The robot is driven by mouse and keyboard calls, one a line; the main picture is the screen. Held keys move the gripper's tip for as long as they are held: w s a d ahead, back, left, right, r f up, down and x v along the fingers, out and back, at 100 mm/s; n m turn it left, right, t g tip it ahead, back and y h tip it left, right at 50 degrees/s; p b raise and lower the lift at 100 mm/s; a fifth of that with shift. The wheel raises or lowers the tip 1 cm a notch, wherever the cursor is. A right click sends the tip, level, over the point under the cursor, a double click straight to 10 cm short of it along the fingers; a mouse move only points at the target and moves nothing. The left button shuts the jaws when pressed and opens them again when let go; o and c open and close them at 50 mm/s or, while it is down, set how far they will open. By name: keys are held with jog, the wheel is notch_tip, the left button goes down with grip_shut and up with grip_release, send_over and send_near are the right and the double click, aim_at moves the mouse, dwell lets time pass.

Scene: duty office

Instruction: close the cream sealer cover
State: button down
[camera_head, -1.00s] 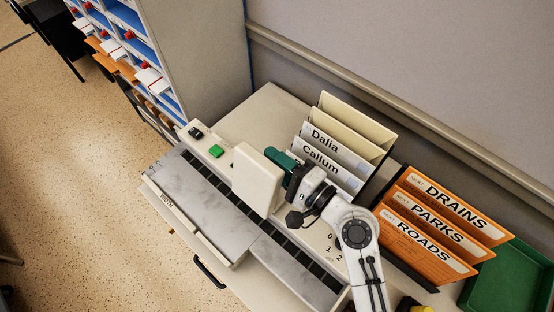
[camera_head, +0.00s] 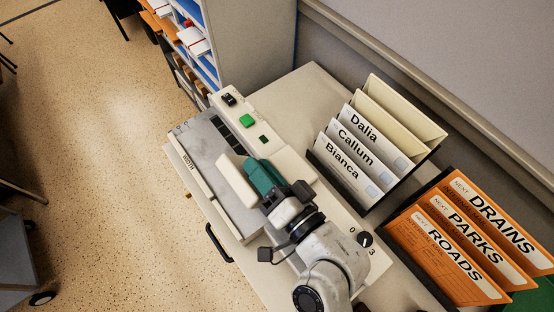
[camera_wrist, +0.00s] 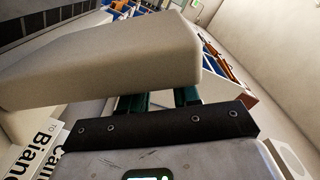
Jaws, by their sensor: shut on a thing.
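The cream sealer cover (camera_head: 235,182) is a blocky panel over the middle of the sealer (camera_head: 265,113). It stands raised and tilts toward the grey bed (camera_head: 205,146), covering part of the dark slotted strip. My gripper (camera_head: 256,172), with green fingers, is shut at the cover's back side and touches it. In the wrist view the cover (camera_wrist: 100,62) fills the upper left, just ahead of the green fingers (camera_wrist: 158,100). The exact contact of the fingertips is hidden behind the cover.
A rack of named folders (camera_head: 352,150) stands right of the sealer, close to my arm. Orange folders (camera_head: 465,245) stand further right. A green button (camera_head: 247,121) and a dial (camera_head: 365,239) sit on the sealer. Open floor (camera_head: 100,150) lies to the left.

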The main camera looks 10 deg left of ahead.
aim_at(241, 221)
jog(key=shift+s+a+f+n+b, duration=0.75)
jog(key=shift+s+f+n+b, duration=0.2)
jog(key=shift+f+n+b, duration=0.8)
jog(key=shift+s+a+f+n+b, duration=0.85)
jog(key=shift+f+n+b, duration=0.55)
jog(key=shift+n, duration=0.6)
jog(key=shift+s+a+f+n+b, duration=0.65)
jog(key=shift+s+f+n+b, duration=0.4)
jog(key=shift+f+n+b, duration=0.6)
jog(key=shift+f, duration=0.15)
jog(key=c, duration=0.8)
grip_release()
jog(key=shift+c, duration=0.2)
jog(key=b+v, duration=0.1)
jog(key=v, duration=1)
